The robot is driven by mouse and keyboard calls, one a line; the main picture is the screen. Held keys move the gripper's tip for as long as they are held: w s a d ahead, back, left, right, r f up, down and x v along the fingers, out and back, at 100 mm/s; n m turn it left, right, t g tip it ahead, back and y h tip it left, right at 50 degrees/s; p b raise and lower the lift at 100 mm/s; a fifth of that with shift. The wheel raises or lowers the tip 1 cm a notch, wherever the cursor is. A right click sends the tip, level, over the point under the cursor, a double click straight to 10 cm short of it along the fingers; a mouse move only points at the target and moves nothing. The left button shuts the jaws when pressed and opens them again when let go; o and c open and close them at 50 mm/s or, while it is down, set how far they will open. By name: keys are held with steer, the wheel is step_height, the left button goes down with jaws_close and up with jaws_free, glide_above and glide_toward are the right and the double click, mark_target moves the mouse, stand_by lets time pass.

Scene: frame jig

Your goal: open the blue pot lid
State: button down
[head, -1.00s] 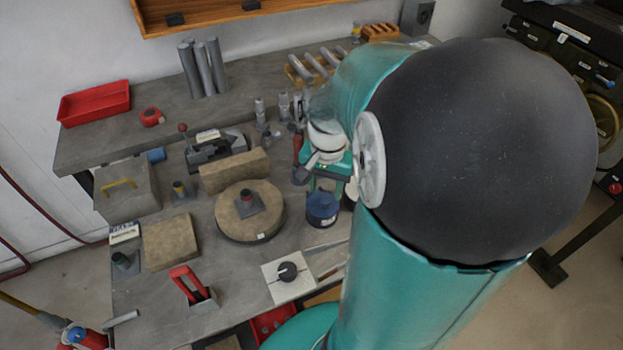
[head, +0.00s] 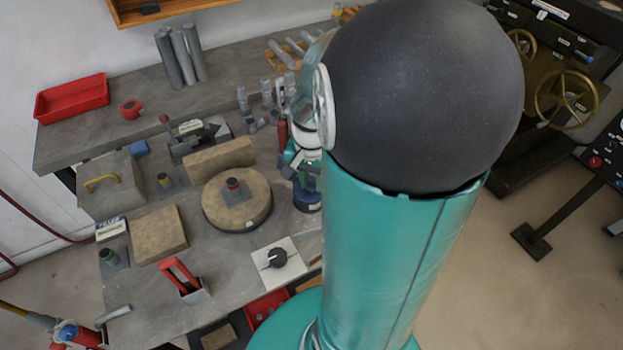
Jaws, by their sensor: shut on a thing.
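The blue pot (head: 306,200) stands on the grey workbench, left of my large teal arm, which hides its right part. My gripper (head: 304,180) is right above the pot, at its top. It is shut on the blue pot lid, though the fingertips and the lid's edge are small and partly covered by my arm. I cannot tell whether the lid is raised from the pot.
Left of the pot lies a round tan block (head: 220,215) with a small red-topped piece on it. A white plate with a black knob (head: 277,257) is in front. A red-handled tool (head: 182,277) and a red tray (head: 72,98) are further left.

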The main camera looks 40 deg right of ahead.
mark_target(310, 183)
steer(key=shift+w, duration=0.1)
steer(key=g, duration=0.1)
steer(key=w+r+g, duration=0.1)
steer(key=g+y, duration=0.1)
steer(key=shift+w+d+r+g, duration=0.25)
steer(key=shift+w+r+g, duration=0.05)
steer(key=shift+w, duration=0.1)
steer(key=shift+w+d+r+g+y, duration=0.1)
steer(key=shift+w+r+g+y, duration=0.15)
steer(key=shift+w+g, duration=0.45)
steer(key=shift+w+d+r+g+y, duration=0.15)
steer(key=shift+w+r+g, duration=0.1)
steer(key=shift+g, duration=0.75)
steer(key=c, duration=1.2)
jaws_free()
steer(key=v, duration=1.3)
steer(key=shift+w+r, duration=0.25)
steer(key=shift+w, duration=0.05)
steer(key=shift+c, duration=0.2)
